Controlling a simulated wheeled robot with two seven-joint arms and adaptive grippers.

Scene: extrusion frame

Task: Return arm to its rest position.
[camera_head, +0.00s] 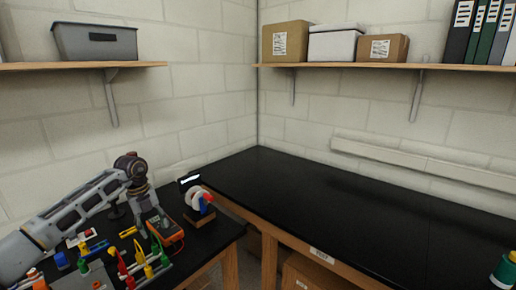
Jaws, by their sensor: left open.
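My left arm (75,212) comes in from the left over the left bench. Its left gripper (150,222) points down, open, close to an orange meter (167,231) and colored clamps. I cannot tell whether the fingers touch anything, and nothing shows held between them. My right gripper is not in view.
Red, yellow and green upright clamps (145,262) crowd the left bench by the gripper. A white reel on a wooden base (200,215) stands to the right. Shelves (370,66) hang above.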

